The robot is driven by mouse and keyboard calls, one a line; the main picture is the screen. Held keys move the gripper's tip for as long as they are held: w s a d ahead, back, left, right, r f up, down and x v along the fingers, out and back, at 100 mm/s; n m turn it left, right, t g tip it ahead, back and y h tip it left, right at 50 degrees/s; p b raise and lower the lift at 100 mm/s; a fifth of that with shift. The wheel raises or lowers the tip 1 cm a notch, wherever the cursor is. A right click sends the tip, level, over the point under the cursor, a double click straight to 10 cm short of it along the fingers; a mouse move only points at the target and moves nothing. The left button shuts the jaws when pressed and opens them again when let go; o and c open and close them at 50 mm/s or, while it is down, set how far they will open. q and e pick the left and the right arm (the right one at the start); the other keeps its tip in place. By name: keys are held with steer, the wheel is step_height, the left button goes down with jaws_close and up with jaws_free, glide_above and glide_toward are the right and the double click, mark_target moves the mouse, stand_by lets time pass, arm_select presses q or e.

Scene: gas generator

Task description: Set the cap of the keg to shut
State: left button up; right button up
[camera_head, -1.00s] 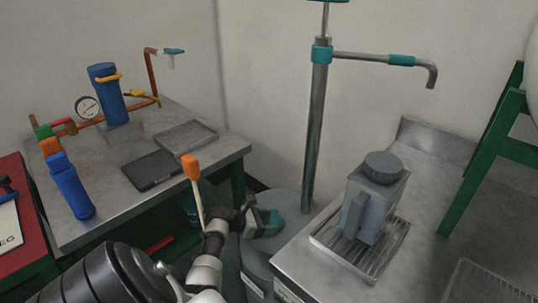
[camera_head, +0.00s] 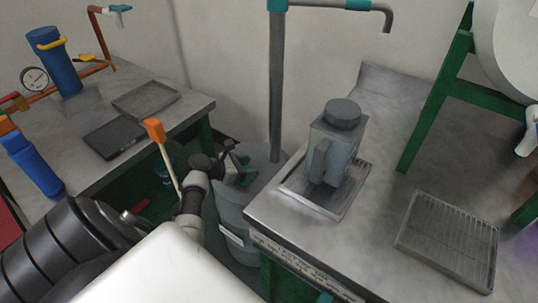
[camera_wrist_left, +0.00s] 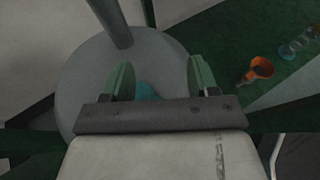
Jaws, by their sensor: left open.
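The keg (camera_head: 233,208) is a large grey barrel on the floor between the two counters, with a metal pump column rising from its top. In the left wrist view the keg's round top (camera_wrist_left: 85,75) fills the middle. A teal piece, apparently the cap (camera_wrist_left: 147,91), shows partly between the fingers, its lower part hidden by the gripper. My left gripper (camera_head: 240,164) is over the keg top, left of the column. Its green fingers are open around the line of sight to the teal piece (camera_wrist_left: 158,76). Contact with it cannot be told. The right gripper is out of view.
The right counter (camera_head: 385,105) carries a grey jug (camera_head: 342,140) on a drip tray and a wire rack (camera_head: 450,240). The left counter (camera_head: 85,105) holds trays and a blue cylinder (camera_head: 55,62). The pump column (camera_head: 276,90) stands close beside my gripper.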

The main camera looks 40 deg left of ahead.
arm_select(q)
steer(key=w+d+r+p, duration=0.1)
steer(key=w+d+r, duration=0.1)
steer(key=d+r, duration=0.3)
steer(key=d, duration=0.3)
steer(key=shift+p, duration=0.3)
